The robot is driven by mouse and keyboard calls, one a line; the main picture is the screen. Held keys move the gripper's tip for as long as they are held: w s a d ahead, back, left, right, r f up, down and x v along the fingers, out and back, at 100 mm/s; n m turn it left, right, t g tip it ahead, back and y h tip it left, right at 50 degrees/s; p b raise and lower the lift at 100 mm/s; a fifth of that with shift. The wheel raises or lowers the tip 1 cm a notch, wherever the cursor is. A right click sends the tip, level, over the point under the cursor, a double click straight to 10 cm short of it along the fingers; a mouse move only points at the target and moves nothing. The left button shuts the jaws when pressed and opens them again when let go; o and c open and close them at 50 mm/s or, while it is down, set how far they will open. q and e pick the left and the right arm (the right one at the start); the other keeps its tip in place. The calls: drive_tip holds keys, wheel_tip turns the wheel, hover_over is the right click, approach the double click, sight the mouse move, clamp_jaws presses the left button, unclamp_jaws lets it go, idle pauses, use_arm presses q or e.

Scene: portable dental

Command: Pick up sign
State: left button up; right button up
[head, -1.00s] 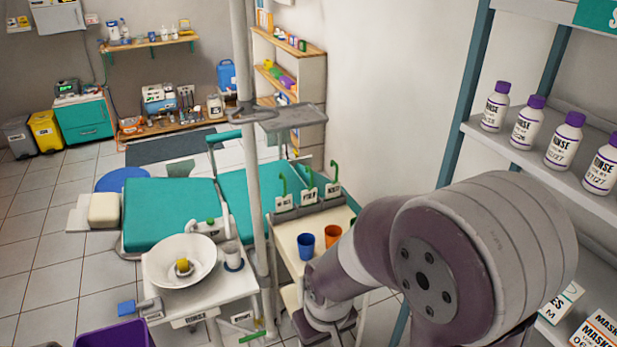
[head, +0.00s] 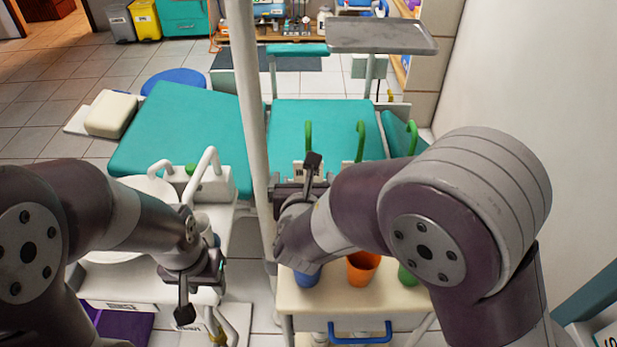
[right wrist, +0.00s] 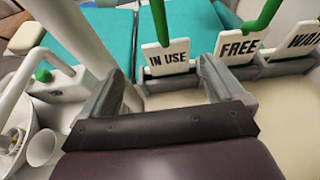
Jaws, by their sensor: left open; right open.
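In the right wrist view, a row of white signs with green hooked handles stands in holders: the IN USE sign (right wrist: 167,57), the FREE sign (right wrist: 240,44) and a partly cut-off sign starting WA (right wrist: 303,38). My right gripper (right wrist: 160,88) is open and empty, its fingers spread just in front of the IN USE and FREE signs. In the head view, my right gripper (head: 300,178) hides most of the signs, though the green handles (head: 360,140) rise behind it. My left gripper (head: 187,290) is open and empty at the front of the basin stand.
A small cream cart (head: 350,300) carries an orange cup (head: 362,267), a blue cup (head: 306,278) and a green cup. A vertical pole (head: 248,110) stands left of my right gripper. A grey tray (head: 380,36) hangs behind the teal chair (head: 320,120).

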sight(299, 174)
drive_tip(key=x, duration=0.5)
drive_tip(key=d+x, duration=0.1)
drive_tip(key=x, duration=0.2)
drive_tip(key=shift+w+b, duration=0.25)
drive_tip(key=shift+b, duration=0.15)
drive_tip(key=shift+s+r, duration=0.1)
drive_tip(key=shift+c, duration=0.6)
drive_tip(key=c, duration=0.9)
